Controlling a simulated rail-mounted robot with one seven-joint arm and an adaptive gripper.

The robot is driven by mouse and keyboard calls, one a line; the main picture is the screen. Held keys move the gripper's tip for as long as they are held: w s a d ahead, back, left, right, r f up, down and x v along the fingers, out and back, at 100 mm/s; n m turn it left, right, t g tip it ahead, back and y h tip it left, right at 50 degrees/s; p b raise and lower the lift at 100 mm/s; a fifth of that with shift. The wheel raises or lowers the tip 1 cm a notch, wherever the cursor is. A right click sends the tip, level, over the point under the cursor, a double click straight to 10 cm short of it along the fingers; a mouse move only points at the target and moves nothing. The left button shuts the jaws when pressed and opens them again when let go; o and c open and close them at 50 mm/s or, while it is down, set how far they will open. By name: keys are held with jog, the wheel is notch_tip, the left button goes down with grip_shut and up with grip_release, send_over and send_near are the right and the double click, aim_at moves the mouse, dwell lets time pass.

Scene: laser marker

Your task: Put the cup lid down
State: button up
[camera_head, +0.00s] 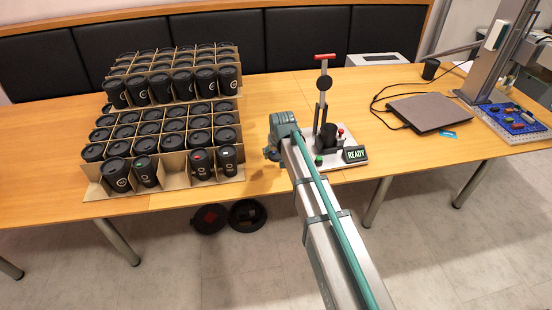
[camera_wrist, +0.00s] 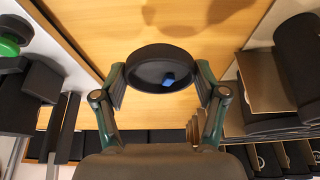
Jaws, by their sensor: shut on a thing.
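The cup lid (camera_wrist: 148,76) is a round black disc with a raised rim and a small blue patch inside. It is in the wrist view, between the two fingers of my gripper (camera_wrist: 160,84), which is shut on it by its sides. The wooden table top (camera_wrist: 90,22) lies beyond the lid; I cannot tell the gap between them. In the head view my gripper (camera_head: 271,152) is between the cup box and the marking machine, and the lid is hidden there. A black cup (camera_head: 327,136) without a visible lid stands at the machine.
The laser marker (camera_head: 324,90) has a green button (camera_head: 319,160) and a READY display (camera_head: 356,154). Cardboard dividers (camera_head: 172,180) with several lidded black cups fill the left. Two round black bins (camera_head: 247,215) stand on the floor. A laptop (camera_head: 424,112) lies right; table between box and machine is bare.

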aim_at(276, 166)
jog(key=shift+w+a+f, duration=0.15)
jog(key=shift+w+f, duration=0.7)
jog(key=shift+f, duration=0.1)
jog(key=shift+w+f+p, duration=0.1)
jog(key=shift+f+p, duration=0.65)
jog(key=shift+f, duration=0.95)
jog(key=shift+f, duration=0.1)
jog(key=o, duration=1)
jog(key=b+v, duration=0.2)
jog(key=v, duration=1)
